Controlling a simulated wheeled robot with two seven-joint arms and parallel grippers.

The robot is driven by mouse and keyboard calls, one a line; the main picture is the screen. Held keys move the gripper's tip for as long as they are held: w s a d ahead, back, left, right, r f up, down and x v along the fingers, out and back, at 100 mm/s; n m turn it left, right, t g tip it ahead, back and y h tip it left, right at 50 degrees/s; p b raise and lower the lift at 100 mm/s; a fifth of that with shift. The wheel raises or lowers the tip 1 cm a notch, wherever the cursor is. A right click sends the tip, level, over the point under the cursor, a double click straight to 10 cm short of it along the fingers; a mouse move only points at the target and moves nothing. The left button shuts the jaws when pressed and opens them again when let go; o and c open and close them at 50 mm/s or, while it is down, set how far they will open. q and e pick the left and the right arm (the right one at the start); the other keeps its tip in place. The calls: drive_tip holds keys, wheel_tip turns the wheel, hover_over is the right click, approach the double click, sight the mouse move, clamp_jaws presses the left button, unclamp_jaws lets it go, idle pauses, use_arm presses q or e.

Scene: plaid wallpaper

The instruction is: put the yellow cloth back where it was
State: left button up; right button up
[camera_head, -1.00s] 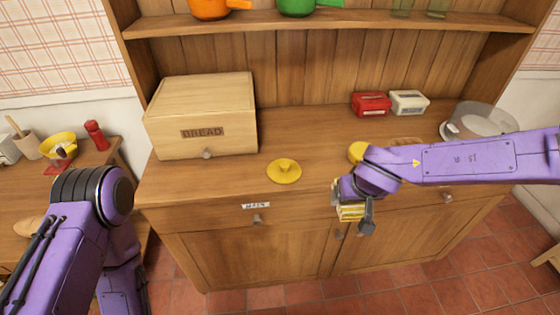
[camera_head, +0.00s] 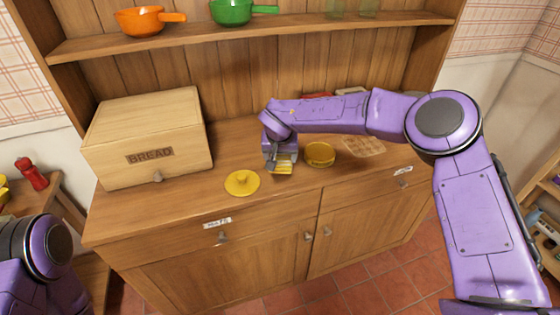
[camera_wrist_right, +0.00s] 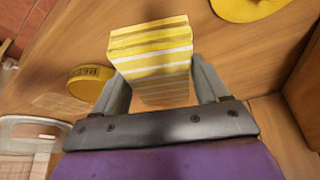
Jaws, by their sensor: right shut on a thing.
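The yellow cloth (camera_wrist_right: 150,55) is a folded, thick stack with yellow and white stripes. My right gripper (camera_wrist_right: 160,95) is shut on it, with one finger on each side, in the right wrist view. In the head view my right gripper (camera_head: 279,165) is over the counter of the wooden cabinet, and a strip of the cloth (camera_head: 282,170) shows below its fingers. Whether the cloth touches the counter I cannot tell. My left arm shows at the lower left of the head view, but its gripper is out of the picture.
A yellow lid (camera_head: 242,183) lies left of the cloth, and a round yellow tin (camera_head: 320,154) stands right of it. A wooden bread box (camera_head: 150,140) stands at the left. Red and white boxes are partly hidden behind my right arm. Pots (camera_head: 232,12) stand on the shelf.

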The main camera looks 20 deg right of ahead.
drive_tip(key=shift+s+x, duration=0.2)
drive_tip(key=shift+x, duration=0.75)
drive_tip(key=shift+s+x, duration=0.15)
drive_tip(key=shift+x, duration=0.8)
drive_tip(key=shift+s+a+f, duration=0.15)
drive_tip(key=shift+f, duration=0.1)
drive_tip(key=o, duration=0.9)
drive_tip(key=v, duration=1.2)
drive_tip(key=shift+r+b, duration=0.15)
drive_tip(key=shift+b, duration=0.25)
